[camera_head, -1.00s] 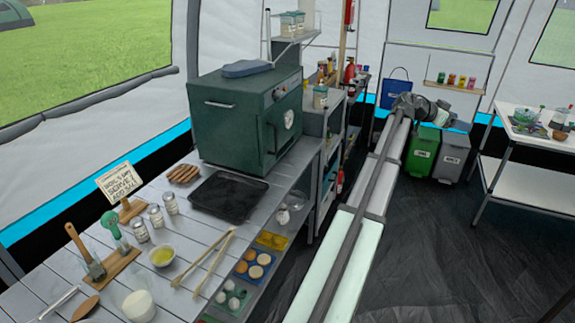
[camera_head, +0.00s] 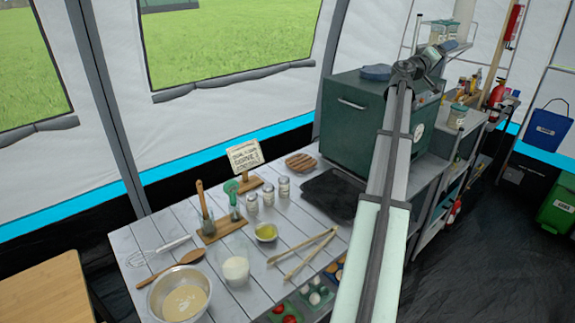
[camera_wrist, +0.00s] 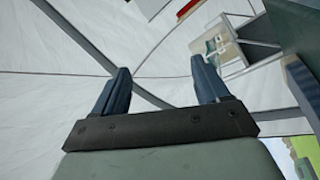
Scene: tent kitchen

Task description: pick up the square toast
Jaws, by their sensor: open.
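I cannot make out any square toast in either view. A small brown striped item (camera_head: 301,162) lies on the table left of the green oven, but I cannot tell whether it is bread or a wooden trivet. My gripper (camera_wrist: 160,70) is open and empty in the wrist view, with tent wall and poles beyond its two dark fingers. In the head view my arm reaches up in front of the oven, and its far end is raised high near the shelf, well above the table.
The slatted table (camera_head: 150,237) holds a batter bowl (camera_head: 180,296), a glass of white stuff (camera_head: 235,268), a bowl of yellow liquid (camera_head: 266,232), wooden tongs (camera_head: 301,252), small jars, and a black tray (camera_head: 331,196). The green oven (camera_head: 345,125) is partly behind my arm. Food bins line the front edge.

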